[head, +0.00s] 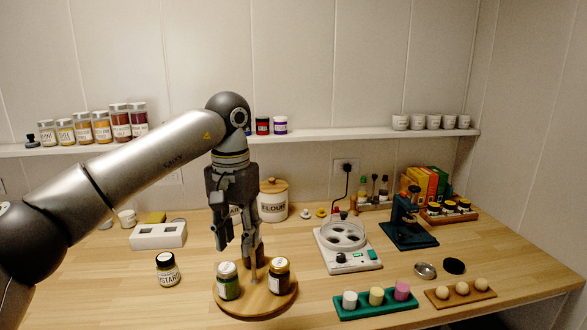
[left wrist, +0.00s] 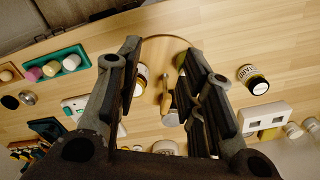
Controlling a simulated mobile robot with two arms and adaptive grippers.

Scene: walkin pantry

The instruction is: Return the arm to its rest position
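My left arm comes in from the left in the head view, bent at the elbow with its forearm hanging down. My left gripper (head: 236,248) points down above the back part of a round wooden turntable (head: 256,303). Its fingers are apart and I see nothing held between them. The left wrist view also shows the open gripper (left wrist: 158,50), with the turntable and its jars below and beyond the fingers. A green jar (head: 228,282) and a dark jar (head: 279,273) stand on the turntable. Something behind the gripper is partly hidden. My right gripper is not in view.
A mustard jar (head: 167,269) stands left of the turntable and a white block (head: 158,236) behind it. A flour canister (head: 273,203) stands behind the gripper. A white appliance (head: 347,250) and a green tray (head: 375,303) are to the right. A wall shelf (head: 340,135) runs behind the arm.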

